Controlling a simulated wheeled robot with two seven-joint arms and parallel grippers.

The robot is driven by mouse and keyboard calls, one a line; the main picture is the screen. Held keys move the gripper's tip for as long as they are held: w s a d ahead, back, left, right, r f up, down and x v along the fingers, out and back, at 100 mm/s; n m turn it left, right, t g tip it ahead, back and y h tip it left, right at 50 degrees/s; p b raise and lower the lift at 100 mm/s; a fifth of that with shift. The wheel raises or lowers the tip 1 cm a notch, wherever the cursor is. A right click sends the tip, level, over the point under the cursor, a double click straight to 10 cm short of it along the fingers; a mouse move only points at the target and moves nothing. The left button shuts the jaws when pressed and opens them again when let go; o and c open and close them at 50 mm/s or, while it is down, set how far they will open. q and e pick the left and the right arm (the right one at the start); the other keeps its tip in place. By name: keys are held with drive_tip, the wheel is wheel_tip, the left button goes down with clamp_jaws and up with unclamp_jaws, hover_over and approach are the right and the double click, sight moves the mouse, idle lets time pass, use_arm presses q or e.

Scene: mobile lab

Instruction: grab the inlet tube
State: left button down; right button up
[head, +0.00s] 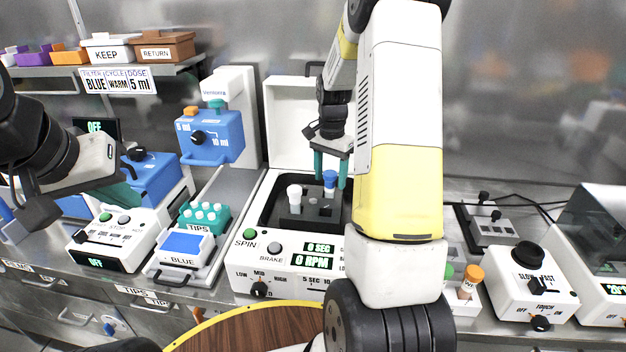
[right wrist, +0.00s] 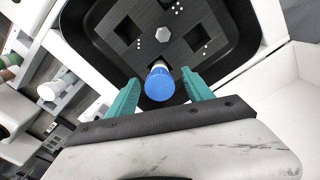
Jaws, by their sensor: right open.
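A blue-capped tube (head: 330,179) stands in the dark rotor (head: 309,212) of the open centrifuge. No label shows on it, so I cannot tell from the pictures that it is the inlet tube. My right gripper (head: 330,184) is open above the rotor, its teal fingers on either side of the blue cap. The right wrist view shows the cap (right wrist: 162,87) between the two fingers (right wrist: 160,79), with a gap on each side. My left gripper (head: 122,196) is at the left near the blue devices; its fingers are mostly hidden.
The centrifuge lid (head: 293,118) stands open behind the rotor. An orange-capped tube (head: 470,277) stands right of the centrifuge. A teal tips rack (head: 204,215) is to the left. My right arm hides the centrifuge's right side.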

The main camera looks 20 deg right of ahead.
drive_tip(key=shift+c, duration=0.2)
clamp_jaws()
drive_tip(key=shift+r, duration=0.15)
